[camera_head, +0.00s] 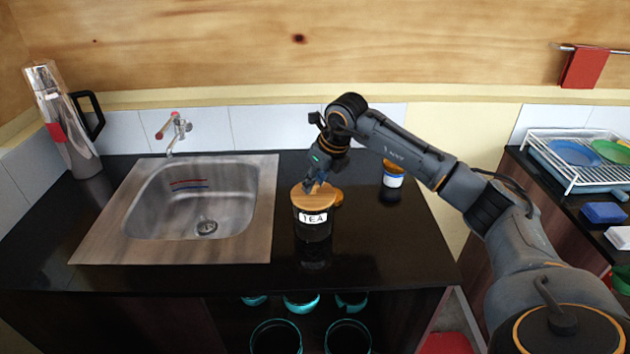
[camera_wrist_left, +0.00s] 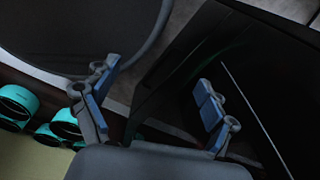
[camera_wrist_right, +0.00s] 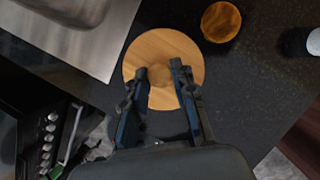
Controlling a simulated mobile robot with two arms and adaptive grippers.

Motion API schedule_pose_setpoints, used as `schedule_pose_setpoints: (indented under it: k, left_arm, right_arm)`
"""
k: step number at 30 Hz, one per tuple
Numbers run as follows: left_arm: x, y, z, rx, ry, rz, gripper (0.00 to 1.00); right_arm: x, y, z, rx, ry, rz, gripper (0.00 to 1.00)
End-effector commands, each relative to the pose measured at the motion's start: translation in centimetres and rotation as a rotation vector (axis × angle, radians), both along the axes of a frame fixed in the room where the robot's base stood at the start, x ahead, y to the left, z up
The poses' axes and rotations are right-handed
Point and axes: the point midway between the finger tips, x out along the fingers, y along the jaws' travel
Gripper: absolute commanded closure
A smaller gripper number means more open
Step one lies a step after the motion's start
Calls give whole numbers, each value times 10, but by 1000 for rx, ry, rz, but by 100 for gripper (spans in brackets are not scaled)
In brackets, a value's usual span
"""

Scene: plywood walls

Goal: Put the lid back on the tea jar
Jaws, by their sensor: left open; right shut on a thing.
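The tea jar (camera_head: 313,231) is dark with a white TEA label and stands upright on the black counter, right of the sink. The round wooden lid (camera_head: 300,201) is level over its mouth; I cannot tell whether it is fully seated. My right gripper (camera_head: 313,184) comes down from above and is shut on the lid's knob. In the right wrist view the fingers (camera_wrist_right: 160,78) flank the knob near the middle of the lid (camera_wrist_right: 150,45), which hides the jar. My left gripper (camera_wrist_left: 155,105) is open and empty in the left wrist view, away from the jar.
A smaller round wooden object (camera_wrist_right: 221,21) is close behind the jar. A white-and-blue container (camera_head: 393,176) stands further right. The sink (camera_head: 110,235) is to the left, with a steel jug (camera_head: 65,130) beyond. Teal-rimmed items (camera_head: 276,335) sit below the counter. A dish rack (camera_head: 570,180) is at right.

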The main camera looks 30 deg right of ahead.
Motion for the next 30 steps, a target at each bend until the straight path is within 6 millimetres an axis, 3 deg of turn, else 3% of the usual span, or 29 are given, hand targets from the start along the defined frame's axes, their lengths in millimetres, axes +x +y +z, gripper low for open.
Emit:
schedule_pose_setpoints:
  k: [11,12,15,22,25,30]
  left_arm:
    - [0,0,-1,0,0,0,15]
    - [0,0,-1,0,0,0,15]
    - [0,0,-1,0,0,0,15]
    - [0,0,-1,0,-1,0,15]
    - [0,0,-1,0,-1,0,15]
    - [0,0,-1,0,-1,0,15]
  right_arm:
    - [0,0,0,0,-1,0,100]
    - [0,0,0,0,-1,0,68]
    - [0,0,0,0,-1,0,47]
    - [0,0,0,0,0,0,47]
    - [0,0,-1,0,0,0,27]
    - [0,0,-1,0,0,0,24]
